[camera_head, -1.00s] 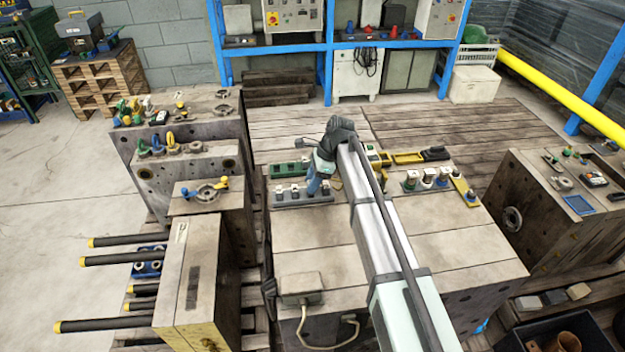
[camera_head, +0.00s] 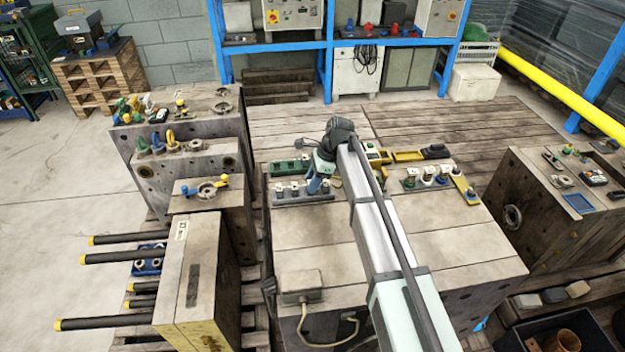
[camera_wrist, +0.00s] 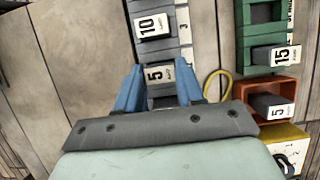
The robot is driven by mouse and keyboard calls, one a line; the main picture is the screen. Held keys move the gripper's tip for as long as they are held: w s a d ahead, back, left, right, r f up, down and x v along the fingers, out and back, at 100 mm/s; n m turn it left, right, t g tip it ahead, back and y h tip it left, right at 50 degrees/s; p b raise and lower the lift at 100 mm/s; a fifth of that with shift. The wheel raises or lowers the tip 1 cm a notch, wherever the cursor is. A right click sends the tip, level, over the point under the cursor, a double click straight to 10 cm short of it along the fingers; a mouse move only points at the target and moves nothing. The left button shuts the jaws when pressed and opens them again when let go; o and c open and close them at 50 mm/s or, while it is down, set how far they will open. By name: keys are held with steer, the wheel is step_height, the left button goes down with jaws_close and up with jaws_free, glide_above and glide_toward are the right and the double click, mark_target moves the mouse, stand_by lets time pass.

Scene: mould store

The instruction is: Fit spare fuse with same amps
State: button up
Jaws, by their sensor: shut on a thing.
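My gripper (camera_wrist: 158,88) has its two blue fingers closed on a pale fuse marked 5 (camera_wrist: 160,73) at the grey fuse strip. I cannot tell whether this fuse is seated or lifted. A fuse marked 10 (camera_wrist: 153,25) sits further up the grey strip (camera_wrist: 187,30). To the right, a fuse marked 15 (camera_wrist: 285,56) sits in a green holder (camera_wrist: 248,58). Another fuse marked 5 (camera_wrist: 270,106) lies in an orange-red box (camera_wrist: 288,88). In the head view, my gripper (camera_head: 316,184) is at the right part of the grey strip (camera_head: 298,200).
A green strip (camera_head: 288,166) lies behind the grey one. A yellow tray (camera_head: 408,156) and a row of several parts (camera_head: 425,180) stand to the right. A junction box with a cable (camera_head: 299,283) is at the front left. The block's front top is mostly bare.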

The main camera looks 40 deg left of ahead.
steer(key=shift+f, duration=0.1)
stand_by(0.3)
steer(key=o, duration=1.1)
steer(key=shift+r, duration=3.8)
